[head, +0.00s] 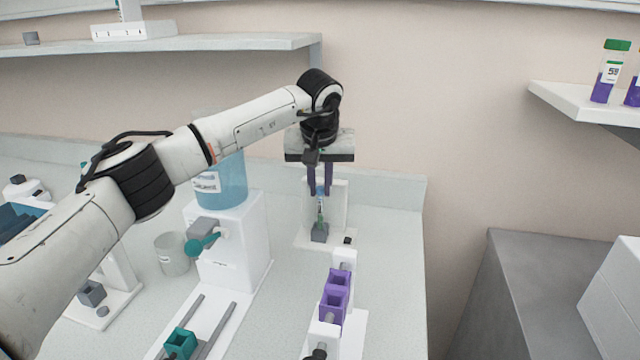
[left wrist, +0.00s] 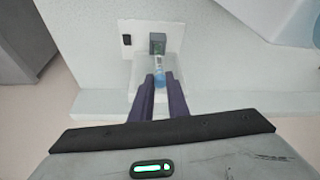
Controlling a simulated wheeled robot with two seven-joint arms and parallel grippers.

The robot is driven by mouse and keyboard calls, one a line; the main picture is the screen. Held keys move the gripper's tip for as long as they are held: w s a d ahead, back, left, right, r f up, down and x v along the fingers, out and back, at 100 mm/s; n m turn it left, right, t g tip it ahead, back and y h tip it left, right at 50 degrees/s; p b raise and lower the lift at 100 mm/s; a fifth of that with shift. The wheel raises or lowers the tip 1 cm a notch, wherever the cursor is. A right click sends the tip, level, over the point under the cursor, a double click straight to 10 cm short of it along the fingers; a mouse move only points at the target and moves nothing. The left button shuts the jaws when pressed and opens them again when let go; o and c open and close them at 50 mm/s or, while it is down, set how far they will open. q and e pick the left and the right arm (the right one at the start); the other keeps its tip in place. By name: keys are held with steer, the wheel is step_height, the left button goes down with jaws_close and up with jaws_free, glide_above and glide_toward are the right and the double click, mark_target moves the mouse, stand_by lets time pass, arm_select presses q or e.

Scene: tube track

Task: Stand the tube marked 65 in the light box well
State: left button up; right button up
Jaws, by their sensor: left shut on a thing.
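My left gripper (head: 320,192) is shut on a slim tube (head: 320,208) with a blue cap, which also shows between the fingertips in the left wrist view (left wrist: 159,68). The tube hangs about upright, and its mark is too small to read. Its lower end is at the top of a small grey well (head: 320,232) on the white light box (head: 339,210). I cannot tell whether the end is inside the well or just above it. The left wrist view shows the well (left wrist: 157,40) just beyond the tube. My right gripper is not in view.
A purple holder (head: 336,290) stands in front of the light box. A white dispenser (head: 235,250) with a blue tank (head: 222,182) is to the left, near a clear beaker (head: 172,254) and a teal block on rails (head: 180,343). Green-capped tubes (head: 610,72) stand on the right shelf.

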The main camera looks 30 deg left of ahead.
arm_select(q)
steer(key=shift+f, duration=0.2)
steer(key=shift+f, duration=0.45)
steer(key=o, duration=0.9)
steer(key=shift+c, duration=0.2)
steer(key=b+v, duration=0.1)
steer(key=v, duration=0.9)
